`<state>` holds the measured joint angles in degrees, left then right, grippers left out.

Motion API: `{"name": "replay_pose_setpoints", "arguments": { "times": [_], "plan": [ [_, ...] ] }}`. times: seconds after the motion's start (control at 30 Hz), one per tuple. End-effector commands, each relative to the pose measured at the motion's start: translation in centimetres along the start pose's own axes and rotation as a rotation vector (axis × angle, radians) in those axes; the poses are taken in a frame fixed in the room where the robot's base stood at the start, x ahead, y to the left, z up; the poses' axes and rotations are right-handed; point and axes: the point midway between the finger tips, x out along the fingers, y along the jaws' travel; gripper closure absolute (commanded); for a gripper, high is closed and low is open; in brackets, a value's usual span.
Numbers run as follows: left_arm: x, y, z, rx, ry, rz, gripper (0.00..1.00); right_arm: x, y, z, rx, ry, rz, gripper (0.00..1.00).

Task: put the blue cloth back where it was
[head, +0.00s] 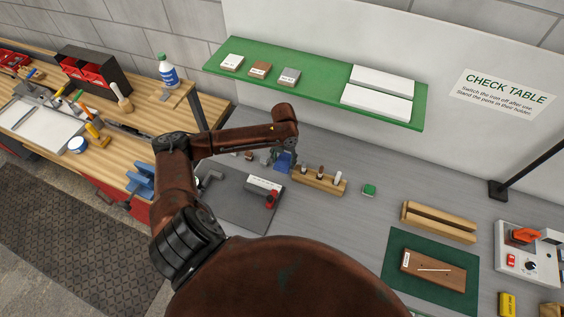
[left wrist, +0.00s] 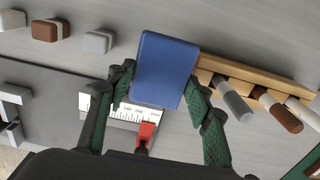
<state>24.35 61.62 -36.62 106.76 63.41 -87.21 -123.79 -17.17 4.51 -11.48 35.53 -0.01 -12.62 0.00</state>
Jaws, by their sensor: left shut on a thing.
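The blue cloth (head: 284,161) looks like a stiff, thick rectangular pad. My left gripper (head: 272,159) is shut on it, near the left end of the wooden pen rack (head: 318,184). In the left wrist view the cloth (left wrist: 165,66) sits between the two green-padded fingers (left wrist: 160,92) and partly hides the ruler behind it. Its far end covers part of the rack's left end (left wrist: 235,66); whether they touch I cannot tell. My right gripper does not show.
A grey mat (head: 225,212) carries a white ruler and a red-handled piece (head: 271,199). Small blocks, one brown (left wrist: 48,31) and one grey (left wrist: 98,41), lie left of the cloth. A green block (head: 369,190) stands right of the rack, with bare grey table around it. A green shelf (head: 325,88) is behind.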

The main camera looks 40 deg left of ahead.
Motion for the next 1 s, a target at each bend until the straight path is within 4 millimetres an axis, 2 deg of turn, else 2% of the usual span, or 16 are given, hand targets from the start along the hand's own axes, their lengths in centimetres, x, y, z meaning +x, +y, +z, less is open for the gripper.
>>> {"name": "replay_pose_setpoints", "arguments": {
  "times": [0.1, 0.2, 0.43, 0.6, 1.0],
  "plan": [
    [1.8, 0.8, 1.3, -0.003, 0.001, 0.0, 0.76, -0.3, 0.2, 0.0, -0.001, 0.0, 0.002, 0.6],
    [2.6, 1.2, 1.9, -0.001, -0.001, 0.0, 0.76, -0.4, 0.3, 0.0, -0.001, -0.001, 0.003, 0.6],
    [3.9, 1.7, 2.7, -0.002, 0.0, 0.0, 0.76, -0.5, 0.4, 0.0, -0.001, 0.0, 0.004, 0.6],
    [6.3, 1.7, 2.6, -0.001, 0.001, 0.0, 0.76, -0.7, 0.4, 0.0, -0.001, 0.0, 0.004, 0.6],
    [7.0, 1.7, 2.6, -0.001, -0.002, 0.001, 0.76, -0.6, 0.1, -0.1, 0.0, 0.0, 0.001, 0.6]
  ]
}}
